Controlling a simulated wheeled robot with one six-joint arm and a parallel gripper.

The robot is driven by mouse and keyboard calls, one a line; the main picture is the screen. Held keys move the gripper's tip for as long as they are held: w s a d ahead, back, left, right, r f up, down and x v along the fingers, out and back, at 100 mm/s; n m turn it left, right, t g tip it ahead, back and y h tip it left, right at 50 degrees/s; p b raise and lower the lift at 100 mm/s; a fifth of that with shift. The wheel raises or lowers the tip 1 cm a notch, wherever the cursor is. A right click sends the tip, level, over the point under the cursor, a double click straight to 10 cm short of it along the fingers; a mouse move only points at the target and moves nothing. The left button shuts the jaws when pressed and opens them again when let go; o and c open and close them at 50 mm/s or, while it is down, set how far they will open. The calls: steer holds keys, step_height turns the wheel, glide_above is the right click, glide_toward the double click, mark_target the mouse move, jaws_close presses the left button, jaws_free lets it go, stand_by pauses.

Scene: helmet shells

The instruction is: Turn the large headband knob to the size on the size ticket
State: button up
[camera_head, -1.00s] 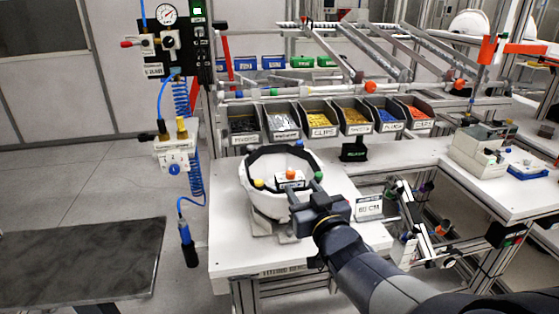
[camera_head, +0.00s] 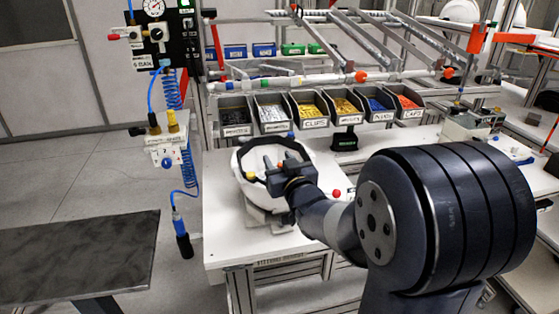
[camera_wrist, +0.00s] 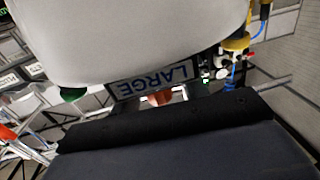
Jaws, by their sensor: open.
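The white helmet shell (camera_head: 243,192) sits on a stand on the white bench, with a dark headband inside its rim. A yellow knob (camera_head: 250,176) shows at its left and a blue knob (camera_head: 290,135) at its far side. In the wrist view, a plate marked LARGE (camera_wrist: 155,82) appears upside down, with an orange-red knob (camera_wrist: 162,98) partly hidden just below it. My gripper (camera_head: 275,163) is open over the shell; contact cannot be told. The size ticket is hidden in the head view.
Parts bins (camera_head: 312,108) line the back of the bench (camera_head: 222,240). A red ball (camera_head: 336,193) shows beside my arm.

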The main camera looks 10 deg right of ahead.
steer(key=shift+c, duration=0.2)
jaws_close()
steer(key=shift+f, duration=0.1)
